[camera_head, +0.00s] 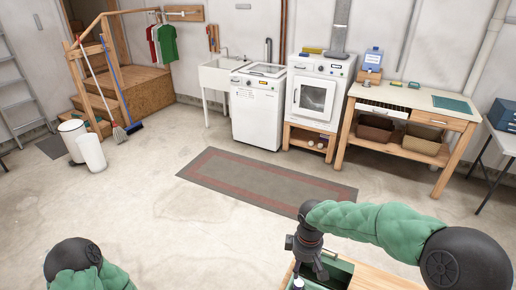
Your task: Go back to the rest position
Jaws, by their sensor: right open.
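My right arm, in a green cover, comes in from the lower right of the head view. Its dark gripper (310,272) points down over a green open box (341,268) at the bottom edge. The jaws are open, and a small pale item (298,284) shows just below them, partly cut off by the frame. I cannot tell whether the gripper touches it. My left arm shows only as a green and black part at the lower left. The left gripper is out of view.
The green box stands on a wooden surface (375,279). A grey and red rug (265,182) lies on the open floor ahead. A washer (258,110), a dryer (318,95), a sink (222,75) and a workbench (412,100) line the wall. White bins (92,152) stand left.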

